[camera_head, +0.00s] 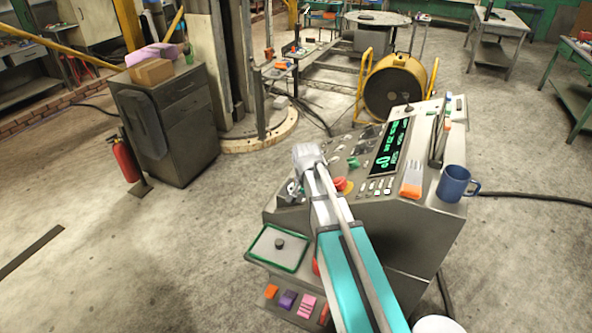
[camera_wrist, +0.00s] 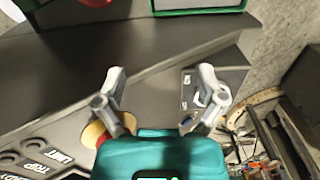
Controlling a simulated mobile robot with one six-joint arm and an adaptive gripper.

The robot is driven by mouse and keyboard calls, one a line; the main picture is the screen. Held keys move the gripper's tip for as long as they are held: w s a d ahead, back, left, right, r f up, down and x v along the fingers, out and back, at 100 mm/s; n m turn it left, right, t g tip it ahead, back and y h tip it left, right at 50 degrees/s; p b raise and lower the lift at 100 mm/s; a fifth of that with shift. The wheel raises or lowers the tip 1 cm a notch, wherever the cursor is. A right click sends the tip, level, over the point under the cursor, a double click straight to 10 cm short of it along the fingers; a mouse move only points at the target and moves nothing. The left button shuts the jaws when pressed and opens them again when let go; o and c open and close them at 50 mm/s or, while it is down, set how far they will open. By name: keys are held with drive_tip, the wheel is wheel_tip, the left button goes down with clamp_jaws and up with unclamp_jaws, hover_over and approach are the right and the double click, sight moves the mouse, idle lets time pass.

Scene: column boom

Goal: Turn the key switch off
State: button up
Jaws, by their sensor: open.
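The grey control console (camera_head: 400,225) stands under my arm, which reaches over its left end. My gripper (camera_wrist: 161,82) shows in the wrist view with two grey fingers spread apart and nothing between them but bare dark console surface. A small plate with white marks (camera_wrist: 190,92) lies by the right finger. It may be the key switch's plate, but the finger covers much of it, and I cannot make out a key or its position.
A red button on a yellow base (camera_head: 340,184) is close to my wrist, and lies partly behind the left finger in the wrist view. A green-rimmed tray (camera_head: 262,264) sits low at the console's front. A blue mug (camera_head: 455,184) stands at the right end.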

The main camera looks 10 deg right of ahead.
drive_tip(key=w+r+m+p, duration=0.7)
drive_tip(key=w+r+p, duration=0.2)
drive_tip(key=w, duration=0.5)
drive_tip(key=shift+w+r+m, duration=0.3)
drive_tip(key=shift+r+m, duration=0.1)
drive_tip(key=shift+r, duration=0.25)
drive_tip(key=shift+f, duration=0.15)
wheel_tip(320, 180, down, 14)
drive_tip(key=b, duration=1.4)
drive_tip(key=shift+r, duration=0.25)
